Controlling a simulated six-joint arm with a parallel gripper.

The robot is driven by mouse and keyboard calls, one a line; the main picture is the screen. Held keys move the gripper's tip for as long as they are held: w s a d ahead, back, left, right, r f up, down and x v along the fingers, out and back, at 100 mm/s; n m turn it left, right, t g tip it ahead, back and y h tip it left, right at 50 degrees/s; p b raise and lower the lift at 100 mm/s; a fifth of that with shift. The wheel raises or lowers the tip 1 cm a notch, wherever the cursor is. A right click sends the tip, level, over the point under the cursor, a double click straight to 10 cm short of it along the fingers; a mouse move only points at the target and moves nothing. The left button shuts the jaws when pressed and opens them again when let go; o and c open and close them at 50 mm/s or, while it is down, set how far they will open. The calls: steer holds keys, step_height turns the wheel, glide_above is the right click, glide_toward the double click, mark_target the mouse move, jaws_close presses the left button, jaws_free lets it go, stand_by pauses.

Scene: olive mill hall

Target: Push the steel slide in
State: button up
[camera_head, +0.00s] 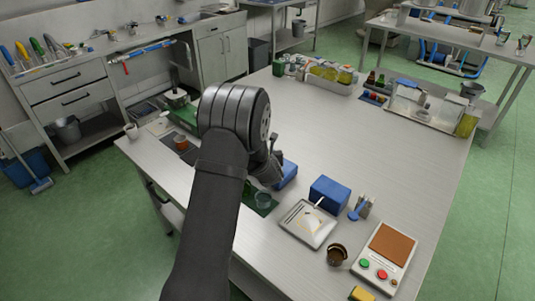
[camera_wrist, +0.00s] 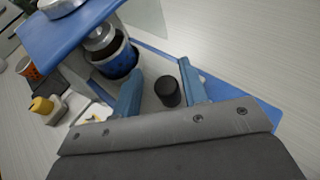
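In the wrist view, a flat grey strip that looks like the steel slide (camera_wrist: 150,108) lies within a blue frame (camera_wrist: 240,100). A short black cylindrical knob (camera_wrist: 167,91) stands on it. My gripper (camera_wrist: 160,70) is open, with its two blue fingers on either side of the knob and a clear gap on the left; contact on the right cannot be told. A blue-and-black cylinder with a metal top (camera_wrist: 112,52) stands beside the left finger, near a raised blue plate (camera_wrist: 70,28). In the head view my arm hides most of this; a blue part (camera_head: 287,173) shows beside my gripper (camera_head: 268,167).
Right of my arm on the bench (camera_head: 400,150) are a blue box (camera_head: 330,191), a metal tray (camera_head: 305,226), a brown cup (camera_head: 336,255) and a button panel (camera_head: 385,257). A green mat (camera_head: 259,205) lies close by.

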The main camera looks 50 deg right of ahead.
steer(key=shift+s, duration=0.2)
steer(key=shift+s+a+r, duration=0.2)
steer(key=v, duration=1.6)
steer(key=shift+s+a, duration=0.15)
steer(key=shift+a, duration=0.05)
steer(key=shift+r, duration=0.15)
